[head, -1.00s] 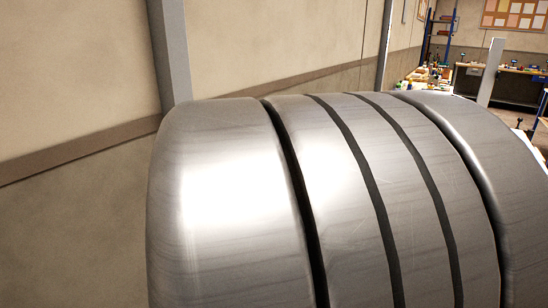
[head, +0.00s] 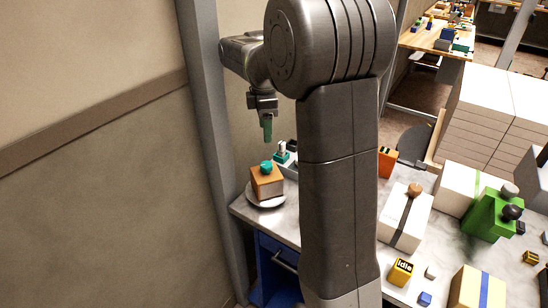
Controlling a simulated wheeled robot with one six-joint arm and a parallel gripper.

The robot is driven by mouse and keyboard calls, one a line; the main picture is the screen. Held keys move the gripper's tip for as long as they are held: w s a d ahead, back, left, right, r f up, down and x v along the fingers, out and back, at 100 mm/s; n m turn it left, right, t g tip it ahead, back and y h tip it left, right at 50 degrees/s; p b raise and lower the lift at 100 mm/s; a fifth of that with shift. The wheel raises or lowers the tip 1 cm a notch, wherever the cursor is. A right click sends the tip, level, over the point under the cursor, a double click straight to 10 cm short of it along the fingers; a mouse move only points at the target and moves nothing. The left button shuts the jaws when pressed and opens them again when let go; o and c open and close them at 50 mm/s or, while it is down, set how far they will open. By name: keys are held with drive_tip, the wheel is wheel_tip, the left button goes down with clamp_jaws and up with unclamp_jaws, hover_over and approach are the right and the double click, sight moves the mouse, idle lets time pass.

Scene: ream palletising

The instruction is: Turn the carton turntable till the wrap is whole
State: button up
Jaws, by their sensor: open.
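The carton turntable is a pale round disc (head: 252,200) at the left end of the grey table. An orange-brown carton (head: 267,183) stands on it, with a teal knob (head: 266,167) on top and a paler patch on its upper part. How far any wrap reaches round it is too small to tell. My gripper (head: 267,138) points down above the knob in the picture, with green fingers, open and apart from the carton. I see no object between the fingers. My arm hides the middle of the table.
A small teal-and-white device (head: 284,155) stands close behind the carton. A grey post (head: 212,120) and the wall are at left. Right of my arm are a banded white box (head: 406,218), a green machine (head: 490,216) and a yellow "idle" block (head: 400,272). White ream stacks (head: 490,110) stand behind.

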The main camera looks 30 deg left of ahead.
sight(266, 164)
wheel_tip(266, 164, down, 12)
drive_tip(key=shift+f+p, duration=0.1)
drive_tip(key=shift+p, duration=0.35)
clamp_jaws()
